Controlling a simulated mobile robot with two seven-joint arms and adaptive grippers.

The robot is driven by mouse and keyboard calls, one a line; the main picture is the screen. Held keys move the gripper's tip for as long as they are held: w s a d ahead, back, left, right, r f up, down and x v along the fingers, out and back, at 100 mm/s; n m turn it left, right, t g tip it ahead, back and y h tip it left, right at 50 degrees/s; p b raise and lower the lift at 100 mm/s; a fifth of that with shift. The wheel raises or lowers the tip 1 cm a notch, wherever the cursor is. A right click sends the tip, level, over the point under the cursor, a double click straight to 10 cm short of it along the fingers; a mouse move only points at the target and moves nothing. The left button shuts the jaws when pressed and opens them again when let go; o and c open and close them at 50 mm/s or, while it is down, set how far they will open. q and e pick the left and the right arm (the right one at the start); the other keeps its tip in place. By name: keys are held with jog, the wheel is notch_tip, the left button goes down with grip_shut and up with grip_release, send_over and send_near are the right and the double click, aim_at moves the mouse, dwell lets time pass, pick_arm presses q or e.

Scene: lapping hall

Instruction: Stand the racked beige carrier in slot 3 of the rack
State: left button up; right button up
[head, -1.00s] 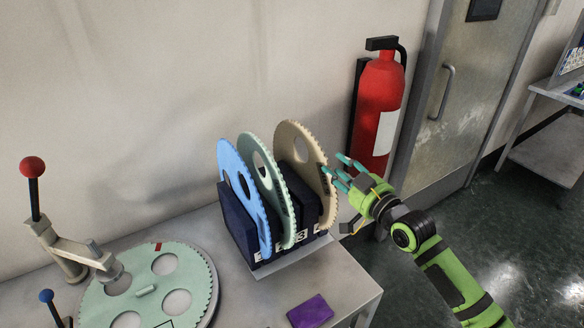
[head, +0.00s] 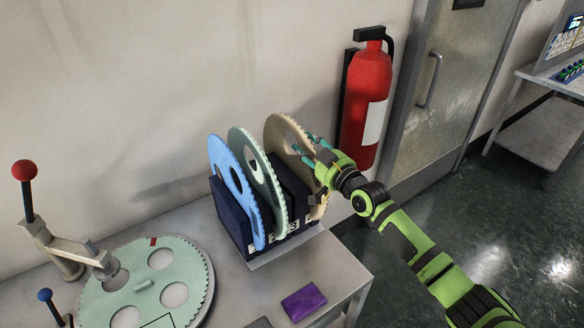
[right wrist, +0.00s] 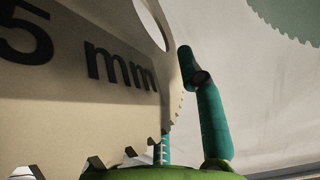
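The beige carrier (head: 277,132) is a thin toothed disc standing in the rightmost slot of the dark blue rack (head: 231,218). In the right wrist view its face (right wrist: 60,90) reads "5 mm". My right gripper (head: 314,147) is at the carrier's right side near its upper rim. Its teal fingers look spread; one stands beside the toothed edge, and others are partly hidden. I cannot tell whether they touch the carrier. A label reading 3 (head: 292,224) marks the rack's front between the mint and beige carriers; that gap looks empty. My left gripper is not in view.
A blue carrier (head: 226,172) and a mint carrier (head: 242,143) stand left in the rack. A purple block (head: 303,302) lies in front on the table. A lapping plate (head: 178,258) with levers is at left. A red extinguisher (head: 367,85) hangs close behind my right gripper.

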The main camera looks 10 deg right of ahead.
grip_shut()
jog(key=shift+r, duration=0.2)
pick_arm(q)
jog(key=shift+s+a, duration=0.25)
